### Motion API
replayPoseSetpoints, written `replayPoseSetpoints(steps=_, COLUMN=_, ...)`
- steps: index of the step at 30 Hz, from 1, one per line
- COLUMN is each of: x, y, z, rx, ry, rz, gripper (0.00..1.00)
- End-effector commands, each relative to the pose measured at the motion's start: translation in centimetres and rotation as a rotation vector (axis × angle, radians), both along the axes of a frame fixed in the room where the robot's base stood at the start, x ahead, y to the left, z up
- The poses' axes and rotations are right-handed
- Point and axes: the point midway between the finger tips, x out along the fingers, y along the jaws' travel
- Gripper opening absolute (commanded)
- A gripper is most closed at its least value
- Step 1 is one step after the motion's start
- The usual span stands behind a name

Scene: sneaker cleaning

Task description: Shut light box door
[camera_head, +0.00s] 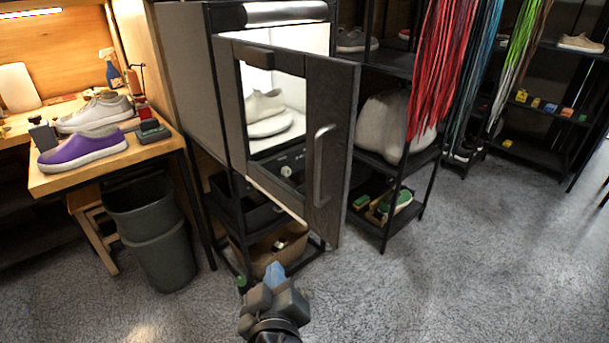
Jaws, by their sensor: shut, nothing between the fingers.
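The light box (185,75) is a grey and black cabinet on a black stand, its inside brightly lit. Its dark grey door (335,110) stands ajar, swung out toward me, with its free edge at the right. A curved metal handle (322,165) is on the door's right side. Through the door's window a white sneaker (265,104) shows inside the box. My gripper (275,272) is low in the picture, below the door and in front of the stand. It is shut and empty, apart from the door in the picture.
A shelf rack (386,210) with shoes and hanging red laces (440,75) stands right of the door. A dark bin (155,235) and a workbench (75,183) with a purple shoe (82,150) are at left. Grey floor at right is clear.

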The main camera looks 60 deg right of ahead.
Motion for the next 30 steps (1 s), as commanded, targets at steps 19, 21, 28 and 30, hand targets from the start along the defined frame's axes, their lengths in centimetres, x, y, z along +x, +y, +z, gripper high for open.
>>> replayPoseSetpoints(steps=19, x=0.9, y=4.8, z=16.3, rx=-0.058, ry=-0.656, rz=-0.778, gripper=0.00)
replayPoseSetpoints(steps=21, x=0.8, y=4.5, z=16.5, rx=-0.059, ry=-0.661, rz=-0.785, gripper=0.00)
replayPoseSetpoints(steps=28, x=0.5, y=1.4, z=16.4, rx=-0.060, ry=-0.658, rz=-0.787, gripper=0.00)
replayPoseSetpoints(steps=30, x=0.4, y=0.0, z=16.4, rx=-0.060, ry=-0.658, rz=-0.786, gripper=0.00)
